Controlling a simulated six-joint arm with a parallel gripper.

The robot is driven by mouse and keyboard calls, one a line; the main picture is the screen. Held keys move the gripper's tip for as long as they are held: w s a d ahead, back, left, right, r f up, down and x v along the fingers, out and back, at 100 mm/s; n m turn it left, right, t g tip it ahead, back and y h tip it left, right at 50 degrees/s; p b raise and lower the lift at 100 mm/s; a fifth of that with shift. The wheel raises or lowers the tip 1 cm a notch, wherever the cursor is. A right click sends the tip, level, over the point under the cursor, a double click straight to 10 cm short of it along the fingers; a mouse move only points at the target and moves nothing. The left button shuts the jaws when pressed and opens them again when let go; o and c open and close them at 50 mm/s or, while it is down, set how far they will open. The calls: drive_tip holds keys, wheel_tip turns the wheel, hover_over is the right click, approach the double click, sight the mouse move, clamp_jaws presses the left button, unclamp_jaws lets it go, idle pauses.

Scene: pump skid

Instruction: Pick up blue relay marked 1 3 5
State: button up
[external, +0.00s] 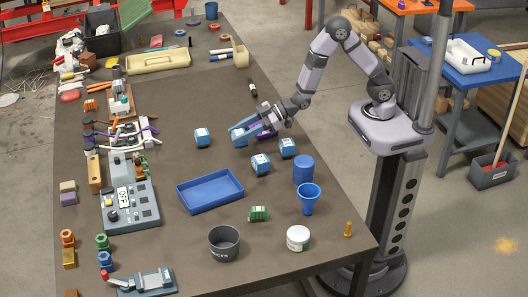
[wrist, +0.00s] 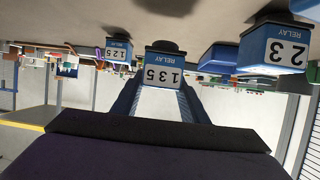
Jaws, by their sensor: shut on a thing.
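The blue relay marked 1 3 5 (wrist: 167,66) is in the middle of the wrist view, which is upside down, so its white label reads inverted. My gripper (wrist: 164,98) is shut on it, with a blue finger along each side. In the external view my gripper (external: 252,131) is low over the table, and the relay (external: 238,139) shows partly at its tip. A dark shadow lies close under the relay; I cannot tell whether it touches the table. Other blue relays are marked 1 2 5 (wrist: 118,50) and 2 3 (wrist: 274,47).
Blue relays (external: 202,138), (external: 261,164) and (external: 287,148) stand close around my gripper. A blue tray (external: 183,207) lies nearer the camera. A blue cylinder (external: 304,168), blue funnel (external: 309,198) and grey pot (external: 224,244) stand at the front. A control box (external: 140,207) is at left.

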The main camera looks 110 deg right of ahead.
sight(240, 133)
drive_tip(key=shift+r, duration=3.1)
